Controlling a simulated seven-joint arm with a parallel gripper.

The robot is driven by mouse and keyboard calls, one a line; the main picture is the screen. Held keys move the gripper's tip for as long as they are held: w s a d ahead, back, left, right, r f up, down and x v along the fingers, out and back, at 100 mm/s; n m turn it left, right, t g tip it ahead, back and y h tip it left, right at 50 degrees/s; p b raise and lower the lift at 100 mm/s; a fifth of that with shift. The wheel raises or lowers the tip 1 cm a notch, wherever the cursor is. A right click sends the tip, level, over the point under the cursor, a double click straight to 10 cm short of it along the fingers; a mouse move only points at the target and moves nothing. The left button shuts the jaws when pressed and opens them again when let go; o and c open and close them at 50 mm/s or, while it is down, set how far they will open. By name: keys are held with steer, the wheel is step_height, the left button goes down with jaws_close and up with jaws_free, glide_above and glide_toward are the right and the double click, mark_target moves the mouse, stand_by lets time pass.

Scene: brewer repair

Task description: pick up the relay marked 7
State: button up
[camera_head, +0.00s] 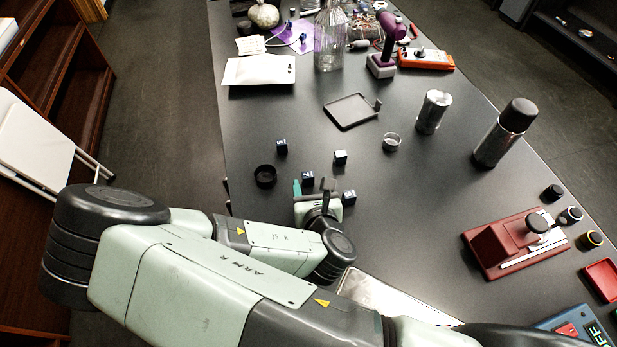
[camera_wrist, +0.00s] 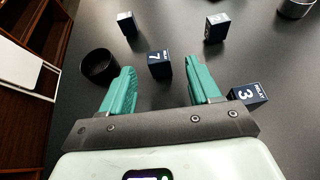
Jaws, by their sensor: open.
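The relay marked 7 (camera_wrist: 160,64) is a small dark blue cube with a white 7, upright on the black table. It also shows in the head view (camera_head: 307,178), just beyond my gripper. My gripper (camera_wrist: 160,76) is open and empty, its two green fingers pointing at the table. In the wrist view the relay lies between the fingertip lines, near the far end of the gap. I cannot tell whether the fingertips are at its height. The relay marked 3 (camera_wrist: 246,96) sits just right of the right finger; it also shows in the head view (camera_head: 348,197).
Two more relays (camera_wrist: 127,23) (camera_wrist: 217,27) stand farther off. A black round cup (camera_wrist: 99,66) is close to the left finger. A red device (camera_head: 490,245) stands at right.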

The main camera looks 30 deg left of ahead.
mark_target(307, 173)
steer(key=x, duration=0.7)
steer(key=shift+w+a+f, duration=0.1)
steer(key=shift+a, duration=0.15)
steer(key=shift+c, duration=0.3)
steer(key=c, duration=1)
